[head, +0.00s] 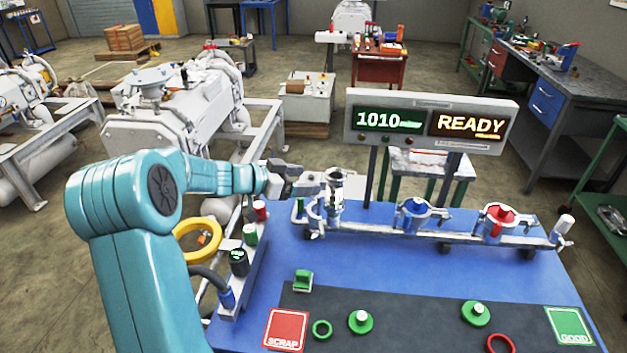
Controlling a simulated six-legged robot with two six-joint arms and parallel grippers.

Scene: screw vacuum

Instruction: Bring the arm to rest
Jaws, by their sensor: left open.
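My left arm comes in from the left in teal. Its gripper (309,184) is open, with its fingers close beside the metal fitting (334,186) at the left end of the pipe manifold. I cannot tell whether they touch it. The manifold (430,233) runs along the back of the blue bench (263,285). It carries a clamp with a blue cap (415,207) and a clamp with a red cap (499,214). My right gripper is not in view.
A display (430,122) above the bench reads 1010 and READY. The dark mat holds a red SCRAP plate (286,330), a green GOOD plate (570,326), green flanged parts (360,322), and rings (500,343). Switches (238,262) stand on the bench's left edge. Pumps (190,110) stand behind my arm.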

